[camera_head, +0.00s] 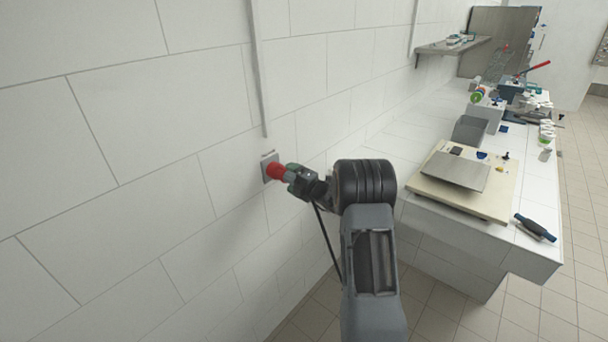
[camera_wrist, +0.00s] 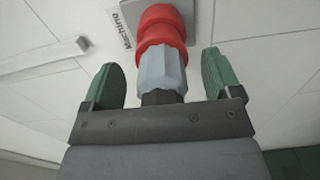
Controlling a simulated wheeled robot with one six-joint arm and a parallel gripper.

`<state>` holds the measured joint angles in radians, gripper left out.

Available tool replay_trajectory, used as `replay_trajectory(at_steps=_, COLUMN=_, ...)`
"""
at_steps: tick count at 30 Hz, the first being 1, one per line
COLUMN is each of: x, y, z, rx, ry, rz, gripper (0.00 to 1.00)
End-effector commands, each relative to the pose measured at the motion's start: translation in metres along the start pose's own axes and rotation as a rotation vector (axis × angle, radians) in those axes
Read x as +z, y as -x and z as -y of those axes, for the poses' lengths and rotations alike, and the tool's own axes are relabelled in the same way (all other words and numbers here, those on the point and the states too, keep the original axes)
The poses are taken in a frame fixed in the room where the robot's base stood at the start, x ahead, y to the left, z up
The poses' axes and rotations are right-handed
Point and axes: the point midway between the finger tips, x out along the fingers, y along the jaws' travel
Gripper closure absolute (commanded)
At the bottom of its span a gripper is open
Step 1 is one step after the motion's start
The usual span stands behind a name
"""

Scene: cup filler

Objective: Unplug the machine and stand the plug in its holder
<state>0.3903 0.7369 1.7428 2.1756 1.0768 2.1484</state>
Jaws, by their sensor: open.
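The plug has a grey body (camera_wrist: 162,72) and a red collar (camera_wrist: 162,30). It sits in the wall socket (camera_wrist: 206,14), next to a label reading "Machine". In the head view the red part (camera_head: 276,171) shows against the socket plate (camera_head: 266,164) on the white tiled wall. My gripper (camera_wrist: 163,76) is open, with one green finger on each side of the grey plug body. Gaps show between both fingers and the plug. In the head view my gripper (camera_head: 296,177) is close to the wall. I cannot make out the plug holder.
A white counter (camera_head: 410,158) runs along the wall to the right, with a cream board (camera_head: 425,185) and a dark-handled tool (camera_head: 535,228) on it. A shelf (camera_head: 455,46) is on the wall farther back. A vertical conduit (camera_head: 257,70) runs down above the socket. Tiled floor (camera_head: 575,200) is clear at right.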

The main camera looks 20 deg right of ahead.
Motion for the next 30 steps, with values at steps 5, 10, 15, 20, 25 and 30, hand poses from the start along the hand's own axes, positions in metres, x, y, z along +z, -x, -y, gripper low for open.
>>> replay_trajectory(at_steps=5, x=-0.016, y=-0.015, z=-0.013, rx=0.019, ry=0.019, rz=-0.037, gripper=0.16)
replay_trajectory(at_steps=10, x=-0.019, y=-0.018, z=-0.012, rx=0.017, ry=0.022, rz=-0.038, gripper=0.16)
replay_trajectory(at_steps=15, x=-0.022, y=-0.020, z=-0.012, rx=0.015, ry=0.028, rz=-0.039, gripper=0.16)
replay_trajectory(at_steps=20, x=-0.025, y=-0.023, z=-0.012, rx=0.014, ry=0.032, rz=-0.040, gripper=0.16)
replay_trajectory(at_steps=25, x=-0.028, y=-0.025, z=-0.010, rx=0.012, ry=0.034, rz=-0.040, gripper=0.16)
replay_trajectory(at_steps=30, x=-0.030, y=-0.027, z=-0.009, rx=0.011, ry=0.037, rz=-0.040, gripper=0.16)
